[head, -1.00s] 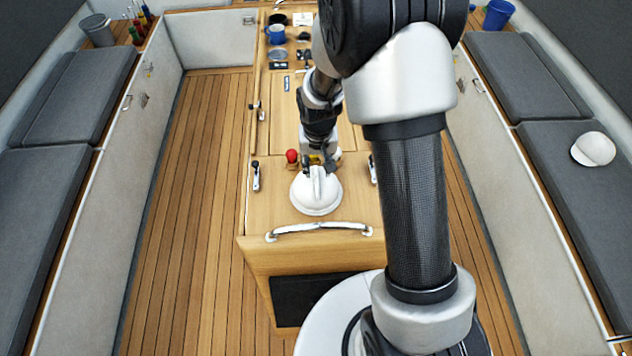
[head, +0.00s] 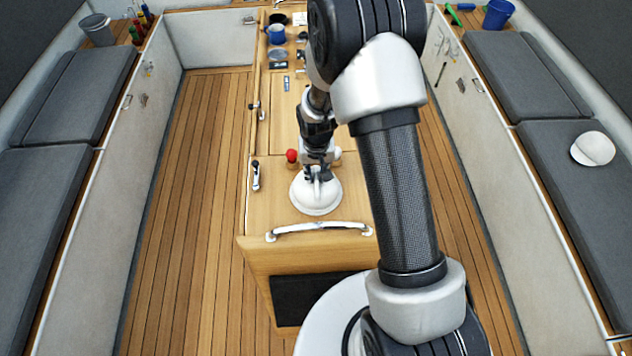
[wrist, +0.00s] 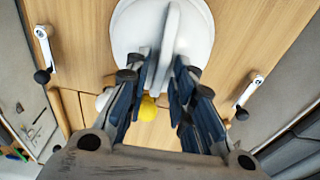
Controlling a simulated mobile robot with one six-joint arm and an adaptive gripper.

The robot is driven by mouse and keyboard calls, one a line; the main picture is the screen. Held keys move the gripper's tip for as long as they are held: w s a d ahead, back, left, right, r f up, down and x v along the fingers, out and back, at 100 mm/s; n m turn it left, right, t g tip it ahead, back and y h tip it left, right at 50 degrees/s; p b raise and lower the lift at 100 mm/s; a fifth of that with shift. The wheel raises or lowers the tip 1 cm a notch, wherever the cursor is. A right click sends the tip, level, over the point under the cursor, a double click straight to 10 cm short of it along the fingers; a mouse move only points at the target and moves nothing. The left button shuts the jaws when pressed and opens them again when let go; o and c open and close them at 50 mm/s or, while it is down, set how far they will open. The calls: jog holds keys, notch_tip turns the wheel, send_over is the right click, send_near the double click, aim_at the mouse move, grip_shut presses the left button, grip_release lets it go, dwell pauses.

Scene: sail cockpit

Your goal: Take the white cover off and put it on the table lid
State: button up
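The white cover (head: 315,197) is a round dome with a raised fin handle, on the near part of the wooden table (head: 266,205). In the wrist view, the cover (wrist: 135,30) fills the top middle, with its fin (wrist: 170,35) pointing toward me. My gripper (head: 318,174) is over the cover; in the wrist view its fingers (wrist: 165,68) are apart, one on each side of the fin's near end. I cannot tell whether they touch it. The table lid is not clearly distinct; the wooden top beyond the cover is bare in places.
A red knob (head: 292,156) stands just beyond the cover. A latch (head: 256,176) is at the table's left edge, a metal handrail (head: 318,228) at the front. A blue mug (head: 276,34) and other items stand at the far end. A white cap (head: 593,149) lies on the right bench.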

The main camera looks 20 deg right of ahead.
grip_shut()
jog(key=shift+r, duration=0.1)
dwell(0.4)
